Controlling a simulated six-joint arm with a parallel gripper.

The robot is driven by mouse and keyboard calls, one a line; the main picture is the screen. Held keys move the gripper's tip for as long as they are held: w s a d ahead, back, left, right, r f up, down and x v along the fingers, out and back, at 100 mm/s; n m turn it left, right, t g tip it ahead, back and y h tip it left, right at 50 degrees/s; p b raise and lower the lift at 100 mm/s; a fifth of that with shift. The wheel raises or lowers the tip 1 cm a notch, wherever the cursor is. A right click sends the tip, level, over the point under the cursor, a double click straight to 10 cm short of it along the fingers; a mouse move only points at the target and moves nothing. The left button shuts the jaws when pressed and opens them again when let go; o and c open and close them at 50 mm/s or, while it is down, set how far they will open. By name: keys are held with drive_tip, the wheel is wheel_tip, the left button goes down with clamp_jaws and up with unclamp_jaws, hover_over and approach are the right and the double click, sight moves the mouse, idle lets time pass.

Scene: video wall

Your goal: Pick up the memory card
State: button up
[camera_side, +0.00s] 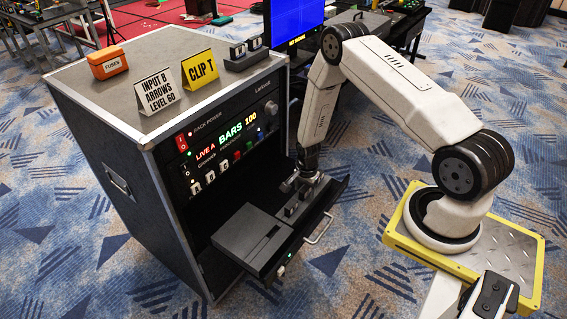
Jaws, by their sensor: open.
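An open drawer (338,196) sticks out of the front of the black rack case. My gripper (301,188) points down into the drawer's right part, with its jaws open. Right below it is a small dark holder (290,210) with small pieces in it. The memory card cannot be clearly made out; a piece in this holder may be it, partly hidden by my gripper. I cannot tell whether the jaws are around a piece or above it. A flat dark grey box (248,240) with a slot in its top sits in the drawer's left part.
The rack case (118,165) carries an orange fuses box (107,63), a white sign (157,90), a yellow sign (200,69) and a black holder (247,60) with small blocks. A monitor (296,22) stands behind. The drawer's handle (320,229) juts forward over open carpet.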

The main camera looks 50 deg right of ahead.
idle(0.4)
clamp_jaws()
drive_tip(key=shift+r, duration=0.15)
drive_tip(key=shift+r, duration=0.75)
drive_tip(key=s+a+r, duration=0.4)
drive_tip(key=s+r, duration=0.7)
drive_tip(key=s, duration=0.2)
drive_tip(key=shift+s+a, duration=0.15)
drive_tip(key=shift+r, duration=0.1)
